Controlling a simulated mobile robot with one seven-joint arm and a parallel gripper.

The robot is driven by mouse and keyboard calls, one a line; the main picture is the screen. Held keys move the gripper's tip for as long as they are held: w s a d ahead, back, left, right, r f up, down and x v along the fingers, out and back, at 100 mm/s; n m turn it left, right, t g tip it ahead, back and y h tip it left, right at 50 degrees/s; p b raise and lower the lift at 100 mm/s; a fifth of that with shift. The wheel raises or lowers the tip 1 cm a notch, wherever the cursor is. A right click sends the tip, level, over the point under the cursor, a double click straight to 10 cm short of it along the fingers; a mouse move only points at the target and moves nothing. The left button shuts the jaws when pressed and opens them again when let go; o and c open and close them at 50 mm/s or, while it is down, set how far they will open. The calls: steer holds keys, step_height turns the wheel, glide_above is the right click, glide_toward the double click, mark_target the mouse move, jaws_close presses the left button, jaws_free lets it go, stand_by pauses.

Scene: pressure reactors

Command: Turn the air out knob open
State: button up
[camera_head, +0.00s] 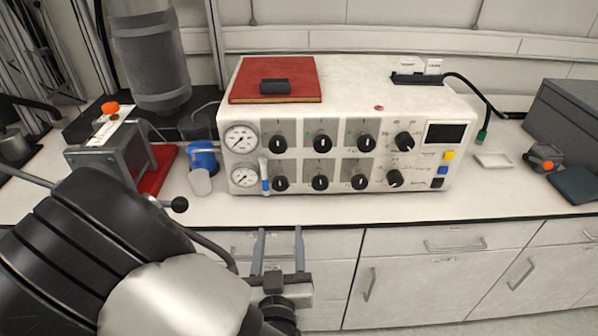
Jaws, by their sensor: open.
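A white control box (350,95) stands on the bench with two rows of black knobs on its front. The upper row has a left knob (278,144), a middle knob (322,143) and a right knob (367,142). Below them are a lower left knob (280,183), a lower middle knob (320,182) and a lower right knob (359,181). The labels are too small to read, so I cannot tell which is the air out knob. My gripper (279,232) is open and empty, its two fingers apart, in front of the cabinet doors and below the panel in the picture.
Two gauges (240,138), larger knobs (404,142) and a screen (445,132) share the panel. A blue-and-white tube (264,174) stands before the lower gauge. A red book (275,78) lies on top. A grey device (112,158) and a blue bottle (203,158) stand left.

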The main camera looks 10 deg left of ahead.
steer(key=b, duration=0.9)
glide_toward(280, 186)
steer(key=p+x, duration=0.1)
steer(key=x, duration=0.9)
steer(key=shift+w+f, duration=0.1)
steer(key=shift+w, duration=0.25)
steer(key=shift+c, duration=0.5)
steer(key=c, duration=1)
steer(key=shift+o, duration=0.2)
steer(key=shift+n, duration=0.3)
